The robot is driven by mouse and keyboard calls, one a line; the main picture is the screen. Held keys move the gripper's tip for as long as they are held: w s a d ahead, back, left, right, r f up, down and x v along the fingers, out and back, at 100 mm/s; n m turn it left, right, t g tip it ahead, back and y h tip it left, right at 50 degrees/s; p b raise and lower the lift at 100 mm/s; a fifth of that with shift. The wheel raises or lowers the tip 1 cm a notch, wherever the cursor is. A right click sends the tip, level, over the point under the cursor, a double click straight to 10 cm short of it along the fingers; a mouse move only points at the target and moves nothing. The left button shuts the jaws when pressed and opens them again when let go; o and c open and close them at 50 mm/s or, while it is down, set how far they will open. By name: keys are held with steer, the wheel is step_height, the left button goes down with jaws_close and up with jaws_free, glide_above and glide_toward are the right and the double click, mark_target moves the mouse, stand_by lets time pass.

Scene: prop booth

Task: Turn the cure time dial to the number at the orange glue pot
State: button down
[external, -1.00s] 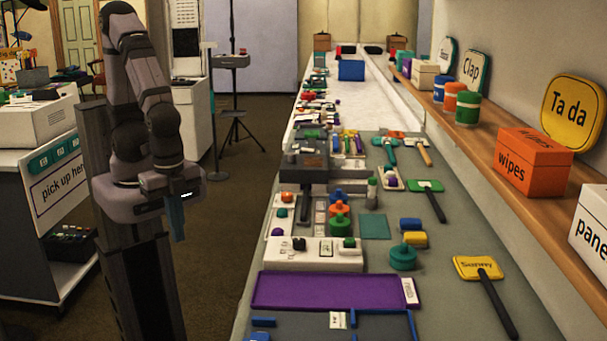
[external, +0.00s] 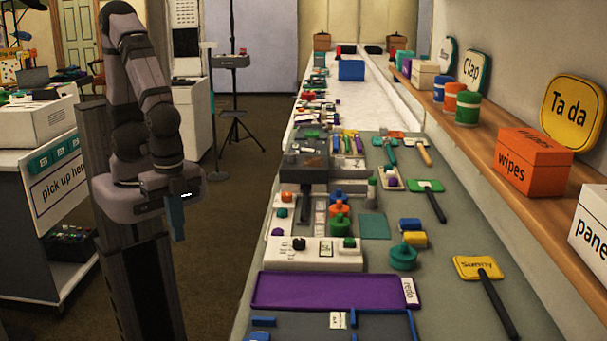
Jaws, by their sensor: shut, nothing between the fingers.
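My gripper (external: 176,220), with blue fingers, hangs shut and empty over the floor, left of the bench and apart from everything on it. An orange pot (external: 455,103) stands upright on the shelf between a blue pot and a green pot; any number by it is too small to read. On the bench, a white panel (external: 320,256) carries a black knob (external: 299,243) and a green knob (external: 349,243). Its markings are too small to read, so I cannot tell which knob is the cure time dial.
Stacked blue, orange and green knobbed pieces (external: 339,212) stand behind the panel, near a grey machine (external: 305,160). A purple tray (external: 325,292) lies in front. An orange wipes box (external: 531,162) sits on the shelf. Open floor separates my arm from the bench.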

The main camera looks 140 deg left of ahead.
steer(key=c, duration=1.5)
jaws_free()
step_height(320, 180, up, 7)
steer(key=m+p, duration=0.2)
steer(key=m, duration=0.2)
glide_above(299, 240)
steer(key=shift+m, duration=0.3)
steer(key=shift+f+p, duration=1.15)
steer(key=shift+f, duration=2.45)
steer(key=c, duration=1)
